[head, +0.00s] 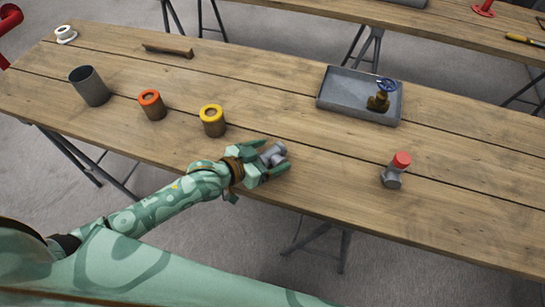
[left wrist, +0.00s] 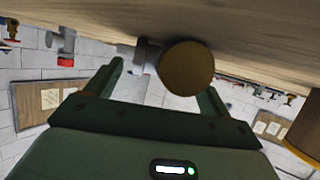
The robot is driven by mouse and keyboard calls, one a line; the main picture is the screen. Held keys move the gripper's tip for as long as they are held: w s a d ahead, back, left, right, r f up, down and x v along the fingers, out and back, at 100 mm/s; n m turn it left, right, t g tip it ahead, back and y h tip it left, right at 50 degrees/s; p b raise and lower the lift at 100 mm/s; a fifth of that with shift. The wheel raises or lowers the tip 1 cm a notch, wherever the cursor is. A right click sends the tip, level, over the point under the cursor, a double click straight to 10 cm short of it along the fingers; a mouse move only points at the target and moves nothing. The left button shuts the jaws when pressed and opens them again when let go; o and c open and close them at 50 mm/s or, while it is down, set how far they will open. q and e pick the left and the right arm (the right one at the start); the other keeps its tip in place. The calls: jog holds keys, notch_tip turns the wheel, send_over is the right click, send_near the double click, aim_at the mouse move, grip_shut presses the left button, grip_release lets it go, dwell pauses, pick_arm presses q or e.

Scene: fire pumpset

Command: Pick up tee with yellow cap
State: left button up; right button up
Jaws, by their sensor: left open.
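My left gripper (head: 266,165) is at the front edge of the table, its fingers open on either side of a grey pipe tee (head: 273,153). In the left wrist view the tee (left wrist: 147,52) shows a round, dull brownish-yellow end (left wrist: 187,67) facing the camera, between and above the open fingers (left wrist: 163,85). That end is hidden in the head view by the gripper. I cannot tell whether the fingers touch the tee. Another grey tee with a red cap (head: 394,170) stands to the right. My right gripper is out of view.
A grey tray (head: 340,104) with a brass valve (head: 379,100) is at the back right. The table between is clear.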

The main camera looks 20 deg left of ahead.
pick_arm(q)
jog(key=shift+w+d+f, duration=0.15)
jog(key=shift+w, duration=0.1)
jog(key=c, duration=1.3)
